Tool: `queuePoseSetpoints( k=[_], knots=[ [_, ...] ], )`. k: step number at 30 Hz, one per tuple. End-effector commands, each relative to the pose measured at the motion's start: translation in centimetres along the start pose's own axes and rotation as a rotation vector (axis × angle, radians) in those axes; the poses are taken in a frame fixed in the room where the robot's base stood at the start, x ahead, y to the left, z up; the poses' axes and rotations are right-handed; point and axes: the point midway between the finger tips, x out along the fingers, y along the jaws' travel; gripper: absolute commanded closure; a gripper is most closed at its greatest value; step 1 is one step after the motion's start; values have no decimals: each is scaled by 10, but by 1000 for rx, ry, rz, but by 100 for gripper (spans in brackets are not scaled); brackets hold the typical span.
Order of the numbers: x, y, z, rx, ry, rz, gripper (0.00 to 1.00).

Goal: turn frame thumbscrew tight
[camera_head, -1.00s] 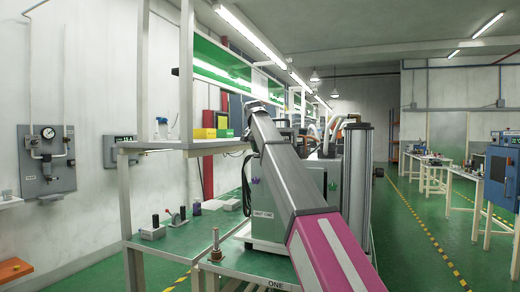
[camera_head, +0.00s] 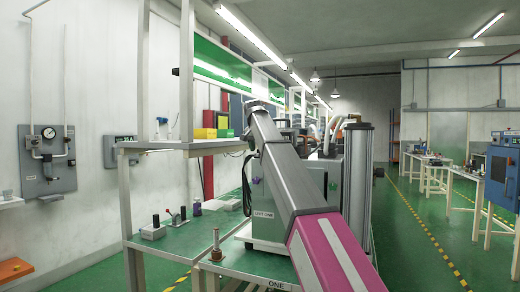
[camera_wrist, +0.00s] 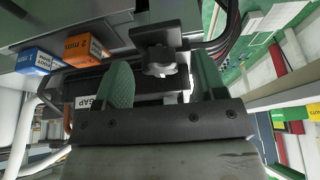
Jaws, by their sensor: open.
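A grey lobed knob (camera_wrist: 160,66), which looks like the frame thumbscrew, sits under a dark bracket in the wrist view. My gripper (camera_wrist: 162,84) is open, with one green finger to the left of the knob and one to the right. A gap shows between the knob and each finger. In the camera_head view my arm reaches over the grey-green machine (camera_head: 269,205) on the bench. There my gripper and the knob are hidden behind the arm and the machine.
An orange "2 mm" block (camera_wrist: 86,47) and a blue block (camera_wrist: 40,60) lie left of the fingers in the wrist view. Dark cables (camera_wrist: 215,35) run at upper right. A brass-coloured post (camera_head: 216,246) stands at the bench's near end.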

Motion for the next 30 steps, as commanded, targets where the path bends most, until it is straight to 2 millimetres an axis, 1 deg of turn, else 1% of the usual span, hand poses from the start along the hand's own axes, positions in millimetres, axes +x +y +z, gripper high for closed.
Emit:
queuePoseSetpoints(
  k=[5,12,18,22,30],
  knots=[
    [-25,-1,-1,0,1,-1,36],
    [-71,-1,-1,0,2,-1,36],
    [-96,-1,-1,0,1,-1,36],
    [-103,0,0,1,0,0,36],
    [-104,0,0,0,0,0,36]
  ],
)
